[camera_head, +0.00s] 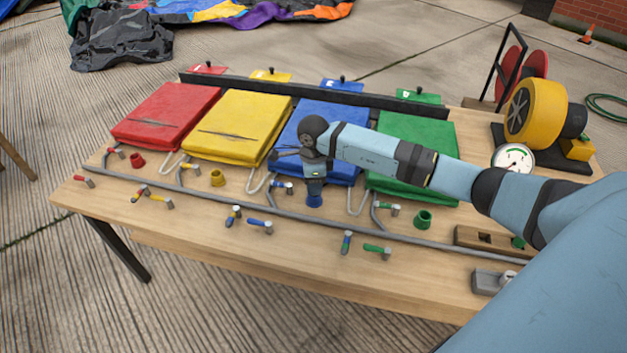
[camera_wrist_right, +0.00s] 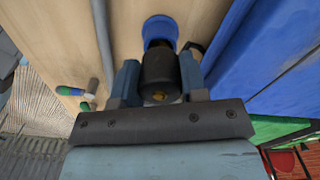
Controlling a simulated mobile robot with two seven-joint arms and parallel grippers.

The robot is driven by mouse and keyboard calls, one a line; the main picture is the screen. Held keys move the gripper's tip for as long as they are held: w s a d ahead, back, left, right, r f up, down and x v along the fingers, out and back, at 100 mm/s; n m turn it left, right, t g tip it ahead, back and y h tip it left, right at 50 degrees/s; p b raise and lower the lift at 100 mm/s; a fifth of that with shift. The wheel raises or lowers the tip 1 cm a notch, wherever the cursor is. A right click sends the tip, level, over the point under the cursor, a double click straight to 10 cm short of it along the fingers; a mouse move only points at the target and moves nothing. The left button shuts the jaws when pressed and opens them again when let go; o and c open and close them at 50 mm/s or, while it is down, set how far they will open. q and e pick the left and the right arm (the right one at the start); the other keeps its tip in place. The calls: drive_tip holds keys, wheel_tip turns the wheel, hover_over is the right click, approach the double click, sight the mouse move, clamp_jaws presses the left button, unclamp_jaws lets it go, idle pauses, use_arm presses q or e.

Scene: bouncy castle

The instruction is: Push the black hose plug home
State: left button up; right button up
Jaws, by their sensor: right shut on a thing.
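My right gripper (camera_head: 315,184) is over the near part of the table, in front of the blue pad (camera_head: 345,125). In the right wrist view its two blue-grey fingers are closed on the sides of a black cylindrical plug (camera_wrist_right: 158,68) with a brass-coloured end towards the camera. A blue ring-shaped fitting (camera_wrist_right: 160,27) is just beyond the plug, and also shows below the gripper in the head view (camera_head: 314,201). The plug lines up roughly with the blue fitting; I cannot tell how deep it sits. My left gripper is not in view.
Red (camera_head: 165,115), yellow (camera_head: 238,122) and green (camera_head: 415,145) pads lie on the wooden table. A grey pipe (camera_head: 270,210) runs along its front, with several coloured-handled valves around it. A yellow blower (camera_head: 534,112) and a gauge (camera_head: 513,158) stand at the right.

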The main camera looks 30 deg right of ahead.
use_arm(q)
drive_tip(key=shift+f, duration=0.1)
use_arm(e)
drive_tip(key=shift+f, duration=0.15)
idle(0.4)
drive_tip(key=shift+f+b, duration=0.3)
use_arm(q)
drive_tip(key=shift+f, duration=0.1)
use_arm(e)
drive_tip(key=shift+f, duration=0.2)
idle(0.4)
drive_tip(key=shift+f+b, duration=0.5)
drive_tip(key=o, duration=1)
drive_tip(key=shift+r, duration=0.1)
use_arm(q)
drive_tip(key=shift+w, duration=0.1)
